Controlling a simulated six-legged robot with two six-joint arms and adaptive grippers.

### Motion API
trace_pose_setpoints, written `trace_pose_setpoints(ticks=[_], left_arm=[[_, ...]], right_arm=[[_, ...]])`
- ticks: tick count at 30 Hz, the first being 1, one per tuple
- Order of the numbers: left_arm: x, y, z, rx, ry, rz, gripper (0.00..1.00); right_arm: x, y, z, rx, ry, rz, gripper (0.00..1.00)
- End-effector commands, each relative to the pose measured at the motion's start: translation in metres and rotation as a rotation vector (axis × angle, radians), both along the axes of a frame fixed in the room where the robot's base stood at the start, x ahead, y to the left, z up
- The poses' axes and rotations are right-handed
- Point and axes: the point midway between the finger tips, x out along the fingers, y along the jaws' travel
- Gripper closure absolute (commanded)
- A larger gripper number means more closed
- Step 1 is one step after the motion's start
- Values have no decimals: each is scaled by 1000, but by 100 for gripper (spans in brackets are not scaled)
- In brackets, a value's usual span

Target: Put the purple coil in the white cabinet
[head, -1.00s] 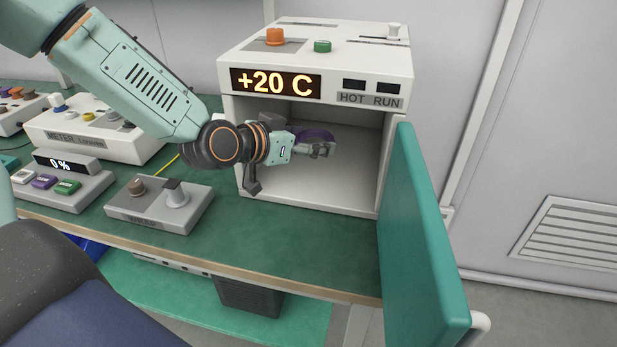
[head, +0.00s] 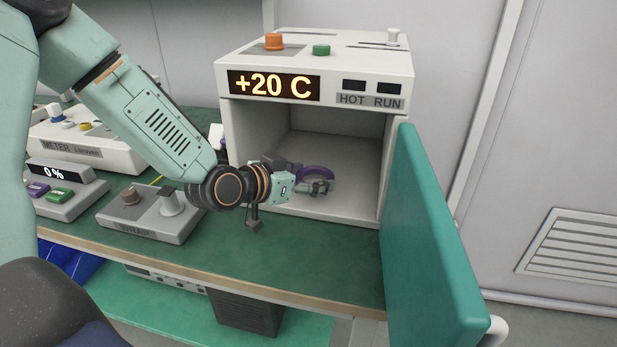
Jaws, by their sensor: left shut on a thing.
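The white cabinet (head: 400,98) stands on the bench with its front open. Its display reads +20 C. Its green door (head: 428,240) is swung wide open to the right. My left gripper (head: 322,187) reaches into the lower front of the cabinet's chamber and is shut on the purple coil (head: 318,171). The coil shows as a purple arc just above and behind the fingers, low near the chamber floor; I cannot tell whether it touches the floor. Part of the coil is hidden by the gripper. My right gripper is not in view.
A grey box with a knob and post (head: 150,212) stands on the green bench left of the cabinet. A white METER box (head: 85,140) and a unit with coloured buttons (head: 65,190) stand further left. The bench before the cabinet is clear.

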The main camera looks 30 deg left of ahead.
Motion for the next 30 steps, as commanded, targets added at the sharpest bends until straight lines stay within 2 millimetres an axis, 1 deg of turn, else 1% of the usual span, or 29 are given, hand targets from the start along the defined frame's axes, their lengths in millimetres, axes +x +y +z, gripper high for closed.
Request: trace_pose_setpoints(ticks=[9, 14, 15, 21, 22, 30], left_arm=[[0, 0, -10, 1, 1, 0, 49], [0, 0, -11, 1, 1, 0, 49], [0, 0, -11, 0, 1, 0, 25], [0, 0, -11, 0, 1, 0, 8], [0, 0, -10, 0, 1, 0, 5], [0, 0, -10, 0, 1, 0, 5]], right_arm=[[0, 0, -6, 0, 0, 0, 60], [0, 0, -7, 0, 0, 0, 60], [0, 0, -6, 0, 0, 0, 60], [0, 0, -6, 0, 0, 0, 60], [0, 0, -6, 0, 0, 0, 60], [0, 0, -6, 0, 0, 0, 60]])
